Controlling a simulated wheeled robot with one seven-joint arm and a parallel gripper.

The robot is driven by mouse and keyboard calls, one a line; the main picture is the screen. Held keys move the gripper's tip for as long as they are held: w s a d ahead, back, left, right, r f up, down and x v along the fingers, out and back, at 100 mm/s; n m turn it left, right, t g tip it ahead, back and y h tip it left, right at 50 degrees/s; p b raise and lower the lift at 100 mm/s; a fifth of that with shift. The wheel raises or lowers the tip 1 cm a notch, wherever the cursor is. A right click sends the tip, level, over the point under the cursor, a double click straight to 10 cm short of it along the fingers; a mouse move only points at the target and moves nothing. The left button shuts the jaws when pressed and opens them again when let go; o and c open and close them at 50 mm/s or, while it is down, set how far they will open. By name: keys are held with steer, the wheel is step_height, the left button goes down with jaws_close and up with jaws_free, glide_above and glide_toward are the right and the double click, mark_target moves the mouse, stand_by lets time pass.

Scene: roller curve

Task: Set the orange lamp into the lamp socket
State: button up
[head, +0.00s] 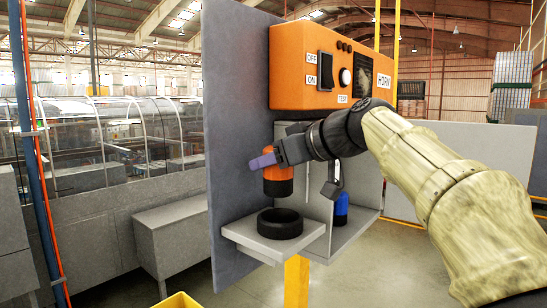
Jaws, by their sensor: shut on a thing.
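The orange lamp (278,182) hangs upright in my gripper (264,161), which is shut on its upper part. Its top is partly hidden by the fingers. The lamp socket looks to be the thick black ring (279,223) on the light grey shelf (250,240). The lamp is above the ring, with a visible gap between them. The lamp looks roughly over the ring, but I cannot tell the exact alignment in depth.
An orange control box (300,68) with switches is above my gripper. A grey panel (236,130) stands close at the left. A blue lamp (341,209) is in the bay at right, beside a hanging padlock-like part (332,188). A yellow post (296,282) stands below.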

mark_target(272, 183)
steer(key=shift+s+d+r, duration=0.1)
steer(key=shift+s, duration=0.3)
steer(key=shift+w+f+b, duration=0.35)
steer(key=shift+f, duration=0.25)
steer(key=shift+f+b, duration=0.35)
steer(key=shift+f, duration=0.2)
steer(key=shift+s+d+f+b, duration=0.1)
steer(key=shift+s+f+b, duration=0.15)
steer(key=shift+f, duration=0.2)
steer(key=shift+a+f+b, duration=0.25)
steer(key=shift+f+b, duration=0.5)
steer(key=shift+b, duration=0.15)
steer(key=shift+d+f+b, duration=0.1)
steer(key=shift+f+b, duration=0.3)
steer(key=shift+b, duration=0.15)
steer(key=shift+w+f+b, duration=0.1)
steer(key=shift+f+b, duration=0.25)
steer(key=shift+b, duration=0.1)
